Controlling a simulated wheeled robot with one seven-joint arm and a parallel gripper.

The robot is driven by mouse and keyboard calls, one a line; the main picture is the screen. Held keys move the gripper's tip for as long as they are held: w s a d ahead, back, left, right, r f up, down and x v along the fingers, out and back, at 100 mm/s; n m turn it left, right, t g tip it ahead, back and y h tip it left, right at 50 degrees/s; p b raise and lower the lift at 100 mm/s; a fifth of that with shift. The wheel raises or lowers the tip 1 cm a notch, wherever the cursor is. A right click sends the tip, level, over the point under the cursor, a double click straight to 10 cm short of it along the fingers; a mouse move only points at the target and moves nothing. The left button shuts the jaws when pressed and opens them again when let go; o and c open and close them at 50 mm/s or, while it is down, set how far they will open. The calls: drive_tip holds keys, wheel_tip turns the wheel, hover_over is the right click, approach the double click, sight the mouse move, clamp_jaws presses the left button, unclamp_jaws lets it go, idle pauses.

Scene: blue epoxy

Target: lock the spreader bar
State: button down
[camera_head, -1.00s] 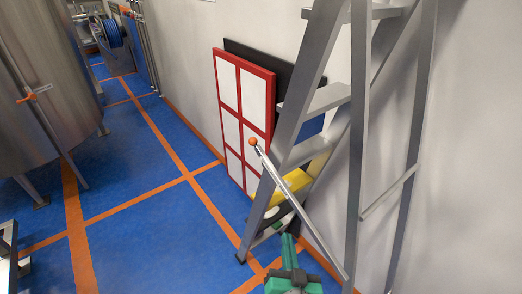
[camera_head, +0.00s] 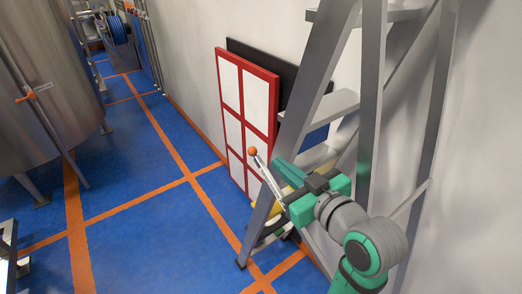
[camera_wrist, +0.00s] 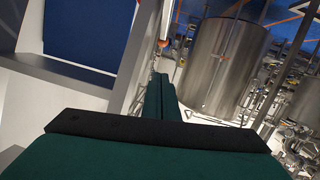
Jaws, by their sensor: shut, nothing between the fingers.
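The spreader bar (camera_head: 268,175) is a thin silver rod with an orange ball at its upper end, in the head view. It slants down to the right beside the grey stepladder (camera_head: 370,110), and its lower part is hidden behind my gripper and arm. My gripper (camera_head: 278,164) has green fingers, shut and empty. Its tips show just right of the bar's upper part, below and right of the orange ball. I cannot tell whether they touch the bar. In the wrist view the shut fingers (camera_wrist: 160,88) point away beside a pale ladder rail.
A red-framed white panel (camera_head: 230,80) and a dark board lean on the wall behind the ladder. A steel tank (camera_head: 50,90) stands at the left. The blue floor (camera_head: 130,225) with orange lines is clear between them.

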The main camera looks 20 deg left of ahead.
drive_tip(key=shift+r, duration=0.15)
drive_tip(key=f+x, duration=0.3)
drive_tip(key=x, duration=0.9)
drive_tip(key=shift+w, duration=0.15)
drive_tip(key=shift+f, duration=0.1)
